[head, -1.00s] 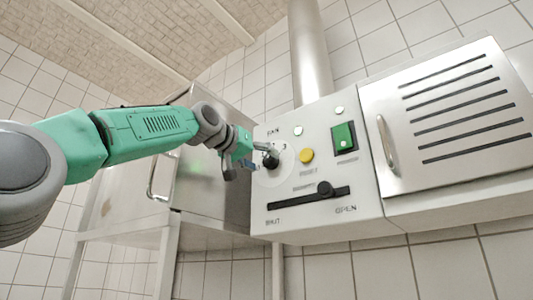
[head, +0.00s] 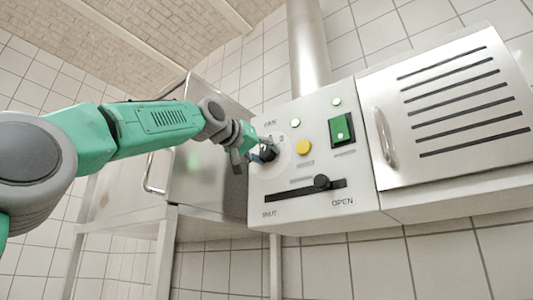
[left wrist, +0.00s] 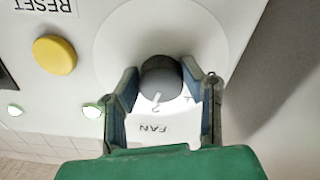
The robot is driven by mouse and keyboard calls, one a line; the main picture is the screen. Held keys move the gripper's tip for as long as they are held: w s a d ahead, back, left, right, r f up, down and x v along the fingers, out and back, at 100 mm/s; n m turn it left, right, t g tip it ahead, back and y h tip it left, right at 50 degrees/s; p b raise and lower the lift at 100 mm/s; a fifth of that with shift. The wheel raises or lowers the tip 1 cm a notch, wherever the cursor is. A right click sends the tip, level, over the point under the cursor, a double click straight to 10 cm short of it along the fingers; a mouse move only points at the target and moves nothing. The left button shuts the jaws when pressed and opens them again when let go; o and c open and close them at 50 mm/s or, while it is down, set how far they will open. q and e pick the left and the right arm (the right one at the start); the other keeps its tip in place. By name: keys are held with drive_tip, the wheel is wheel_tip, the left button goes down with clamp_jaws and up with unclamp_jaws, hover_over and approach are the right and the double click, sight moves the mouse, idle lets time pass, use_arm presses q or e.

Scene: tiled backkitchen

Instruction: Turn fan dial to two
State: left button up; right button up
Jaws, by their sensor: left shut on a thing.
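The fan dial (head: 269,152) is a dark round knob on a pale disc at the left of the control panel (head: 361,208). In the left wrist view the dial (left wrist: 161,76) is grey, with a white pointer mark on its lower edge. That mark is close to the printed "2", above the upside-down word FAN. My left gripper (head: 256,153) reaches the dial from the left. Its two fingers stand on either side of the knob in the left wrist view (left wrist: 166,88), shut on it. My right gripper is in neither view.
A yellow reset button (head: 304,147), a green switch (head: 342,130) and a black slider (head: 321,182) marked SHUT and OPEN are on the same panel. A slotted metal door with a handle (head: 386,138) is on the right. A steel cabinet (head: 205,165) stands left.

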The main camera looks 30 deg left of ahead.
use_arm(q)
drive_tip(key=shift+d+n+p, duration=0.1)
drive_tip(key=shift+n+p, duration=0.3)
drive_tip(key=shift+n, duration=1)
drive_tip(key=o, duration=0.9)
drive_tip(key=shift+o, duration=1.2)
drive_tip(key=shift+w+f, duration=0.1)
drive_tip(key=shift+a, duration=0.2)
